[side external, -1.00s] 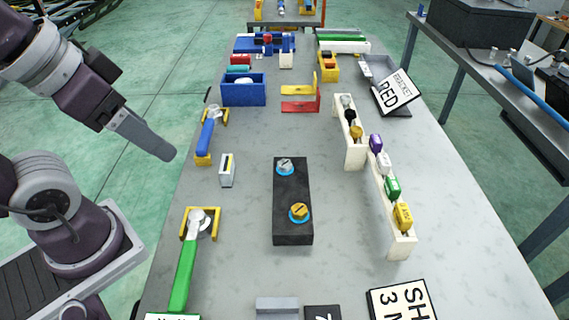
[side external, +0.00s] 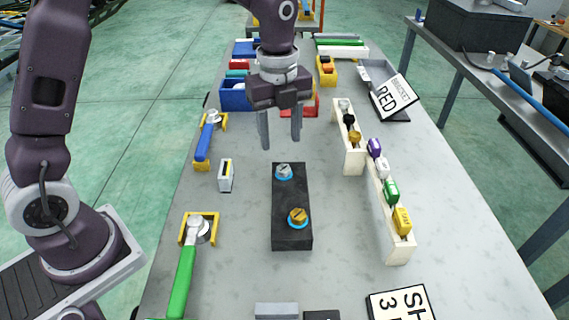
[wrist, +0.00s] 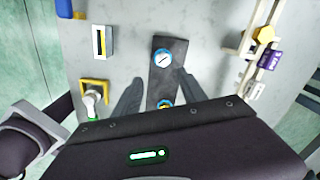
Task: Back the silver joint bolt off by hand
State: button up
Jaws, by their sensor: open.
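The silver joint bolt (side external: 284,171) sits in a blue ring at the far end of the black block (side external: 291,238). In the wrist view the silver bolt (wrist: 162,58) shows a dark slot line across its head. A gold bolt (side external: 298,216) sits in another blue ring at the near end of the block. It is partly hidden by my gripper in the wrist view (wrist: 165,104). My gripper (side external: 280,143) is open and empty, pointing down above the far end of the block, apart from the silver bolt.
A green-handled wrench (side external: 183,280) and a blue-handled tool (side external: 205,140) lie in yellow holders at left. A small white box (side external: 226,176) stands left of the block. White racks (side external: 399,247) with coloured pieces stand at right. Bare table surrounds the block.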

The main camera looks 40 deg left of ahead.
aim_at(285, 170)
jog(key=shift+m, duration=0.7)
jog(key=f, duration=0.6)
jog(key=w+f, duration=0.1)
jog(key=f, duration=0.2)
jog(key=shift+d, duration=0.1)
grip_shut()
